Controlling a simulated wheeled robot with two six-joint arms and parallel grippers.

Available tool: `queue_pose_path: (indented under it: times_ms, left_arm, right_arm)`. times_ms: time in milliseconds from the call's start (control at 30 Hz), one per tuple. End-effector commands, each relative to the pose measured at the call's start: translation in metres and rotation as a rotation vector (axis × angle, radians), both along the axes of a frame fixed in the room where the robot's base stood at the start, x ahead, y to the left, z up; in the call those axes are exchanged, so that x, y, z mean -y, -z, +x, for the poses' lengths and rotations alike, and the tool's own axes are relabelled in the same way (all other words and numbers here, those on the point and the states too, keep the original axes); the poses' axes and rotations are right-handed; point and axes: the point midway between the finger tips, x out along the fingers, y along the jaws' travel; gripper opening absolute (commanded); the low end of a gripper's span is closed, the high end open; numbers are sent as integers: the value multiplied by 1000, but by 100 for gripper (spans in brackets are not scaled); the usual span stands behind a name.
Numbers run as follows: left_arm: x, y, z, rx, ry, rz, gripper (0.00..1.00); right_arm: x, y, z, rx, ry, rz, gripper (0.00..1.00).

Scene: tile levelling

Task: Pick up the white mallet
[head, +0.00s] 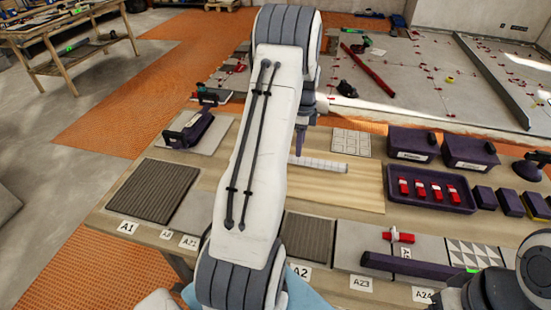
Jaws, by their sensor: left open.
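A white ribbed cylinder (325,164), which looks like part of the white mallet, lies on the pale wooden board in the middle of the bench. Its left end is beside or behind my left arm, so I cannot see the whole mallet. My left gripper (299,150) points down just above and behind the cylinder's left end. It is open, and largely hidden by my own arm. I cannot tell whether its fingers touch the mallet. Part of my right arm shows at the lower right corner; its gripper is out of view.
The bench holds a purple tray (430,203) with red clips, purple bins (412,145), a purple bar (415,265) near the front edge, and a dark ribbed tile (155,192) at left. The wooden board (350,197) is clear right of the mallet.

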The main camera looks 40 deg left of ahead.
Motion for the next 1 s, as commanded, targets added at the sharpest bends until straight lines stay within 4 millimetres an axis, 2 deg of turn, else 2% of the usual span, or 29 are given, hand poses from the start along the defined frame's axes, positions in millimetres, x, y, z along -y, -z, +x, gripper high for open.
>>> queue_pose_path:
  times_ms: [100, 267, 567, 867, 1000]
  left_arm:
    - [1, 14, 0, -2, 0, -1, 65]
    - [0, 25, -1, -2, -1, -1, 65]
    - [-3, 66, -4, -2, -1, -1, 65]
    - [-3, 70, -3, 2, -1, 1, 65]
    - [-3, 70, -3, 1, -1, 1, 11]
  right_arm:
    - [0, -1, 0, 0, 0, 0, 57]
    - [0, -3, 0, 0, 0, 0, 57]
    - [0, -9, 0, 0, 0, 0, 57]
    - [0, -9, 0, 0, 0, 0, 57]
    - [0, -9, 0, 0, 0, 0, 57]
